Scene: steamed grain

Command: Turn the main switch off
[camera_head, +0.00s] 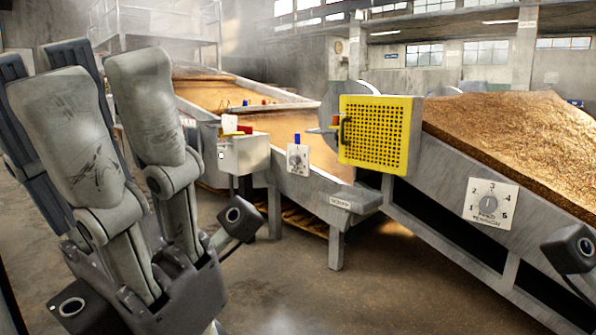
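No label reading "main switch" is legible. A pale grey box (243,155) on a post stands left of centre, with a red and yellow part (240,130) on its top that looks like a switch handle. Its position, on or off, cannot be told. My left gripper (104,90) is large in the left foreground, fingers pointing up. Its fingers are spread apart with nothing between them. It is to the left of the box and apart from it in the picture. My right gripper's fingers are not in view.
A yellow perforated guard (380,133) is mid-frame, above a small grey tray (356,199). A dial plate (297,160) and a tension dial (490,204) sit on the machine frames. Grain (520,130) lies on the right conveyor. Bare floor (285,290) is in front.

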